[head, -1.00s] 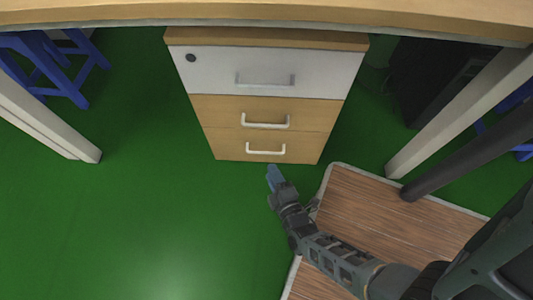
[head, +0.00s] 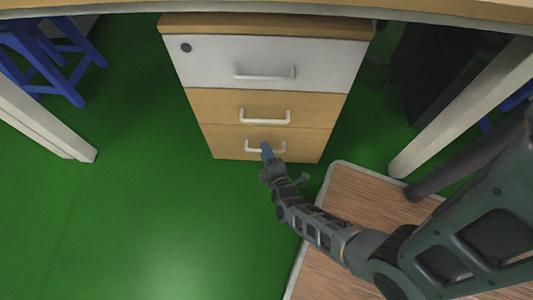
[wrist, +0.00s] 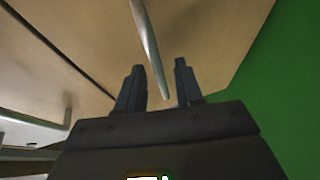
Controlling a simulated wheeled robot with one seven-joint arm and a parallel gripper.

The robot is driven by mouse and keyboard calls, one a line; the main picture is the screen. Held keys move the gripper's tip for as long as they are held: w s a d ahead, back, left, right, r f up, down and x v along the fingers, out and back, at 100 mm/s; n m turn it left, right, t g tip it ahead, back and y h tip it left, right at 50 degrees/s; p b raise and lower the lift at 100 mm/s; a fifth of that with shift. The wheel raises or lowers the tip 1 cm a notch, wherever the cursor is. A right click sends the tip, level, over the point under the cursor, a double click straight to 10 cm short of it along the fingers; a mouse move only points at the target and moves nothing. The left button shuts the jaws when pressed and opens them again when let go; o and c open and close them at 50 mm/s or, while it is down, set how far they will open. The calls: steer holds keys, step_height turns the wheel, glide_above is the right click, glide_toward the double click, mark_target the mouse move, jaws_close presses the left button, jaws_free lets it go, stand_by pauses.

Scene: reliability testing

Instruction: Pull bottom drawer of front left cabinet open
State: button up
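The cabinet has a white top drawer (head: 265,66) and two wooden drawers below it. The bottom drawer (head: 228,143) is closed, flush with the one above. Its white handle (head: 280,149) is partly covered by my gripper (head: 266,150) in the head view. In the wrist view, my gripper (wrist: 160,85) has its two fingers apart. The handle bar (wrist: 148,45) runs down between them, with gaps showing on its sides; I cannot tell whether either finger touches it.
The middle drawer's handle (head: 265,118) is just above. A desk top (head: 300,10) overhangs the cabinet, with a white leg (head: 40,125) at left. A wood-look board (head: 350,200) lies at right. The green floor (head: 140,220) in front is clear.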

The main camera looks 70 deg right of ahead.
steer(key=shift+c, duration=0.5)
jaws_close()
stand_by(0.8)
